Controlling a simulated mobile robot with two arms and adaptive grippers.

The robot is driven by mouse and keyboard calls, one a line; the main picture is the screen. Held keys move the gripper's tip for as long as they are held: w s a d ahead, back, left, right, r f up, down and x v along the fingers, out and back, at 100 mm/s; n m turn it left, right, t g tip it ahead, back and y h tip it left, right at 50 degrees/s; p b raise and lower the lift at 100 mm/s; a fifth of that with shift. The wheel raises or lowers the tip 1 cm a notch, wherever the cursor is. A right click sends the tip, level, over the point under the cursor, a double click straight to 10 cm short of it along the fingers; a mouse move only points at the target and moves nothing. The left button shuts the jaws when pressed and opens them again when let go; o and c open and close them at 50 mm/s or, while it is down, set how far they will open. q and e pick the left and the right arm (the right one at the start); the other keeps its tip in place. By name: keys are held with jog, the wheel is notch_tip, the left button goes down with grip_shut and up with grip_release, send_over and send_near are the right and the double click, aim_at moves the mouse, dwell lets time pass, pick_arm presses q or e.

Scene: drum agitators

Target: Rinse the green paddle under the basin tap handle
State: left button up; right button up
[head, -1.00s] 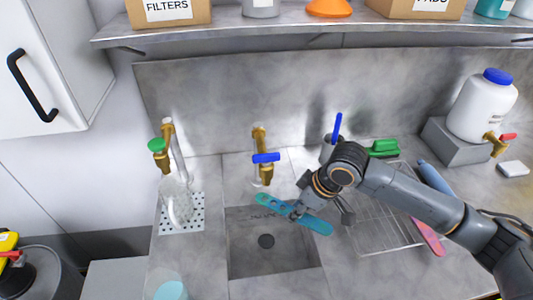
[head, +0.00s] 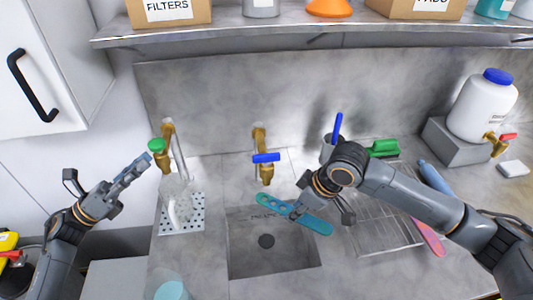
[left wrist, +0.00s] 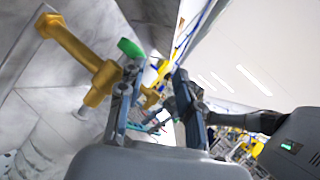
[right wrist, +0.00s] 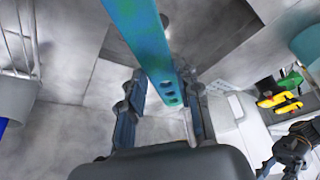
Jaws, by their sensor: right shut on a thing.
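The teal-green paddle (head: 316,224), a long flat piece with holes at one end, is held over the basin (head: 240,257). My right gripper (head: 298,208) is shut on it; the paddle (right wrist: 150,45) also passes between the fingers in the right wrist view. The basin tap (head: 265,174) with its blue handle (head: 266,158) stands behind the basin, just beyond the paddle's holed end. My left gripper (head: 146,163) is open and empty beside the green handle (head: 156,145) of the left tap. In the left wrist view, that green handle (left wrist: 130,47) is near one fingertip.
A clear object (head: 176,200) stands on a perforated plate (head: 196,216) under the left tap. A wire rack (head: 375,237) and a pink paddle (head: 428,238) lie at right. A white jug (head: 482,105) with a spigot stands further right. A shelf (head: 300,32) runs above.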

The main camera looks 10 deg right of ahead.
pick_arm(q)
jog(key=s+d+r+m+g+h, duration=0.1)
jog(key=d+r+m+g, duration=0.2)
jog(key=r+m+g, duration=0.2)
jog(key=m+g+y, duration=0.3)
jog(key=m+g, duration=0.2)
jog(key=m, duration=0.1)
send_near(267, 154)
jog(key=d, duration=1)
jog(key=shift+r, duration=0.1)
jog(key=shift+c, duration=0.2)
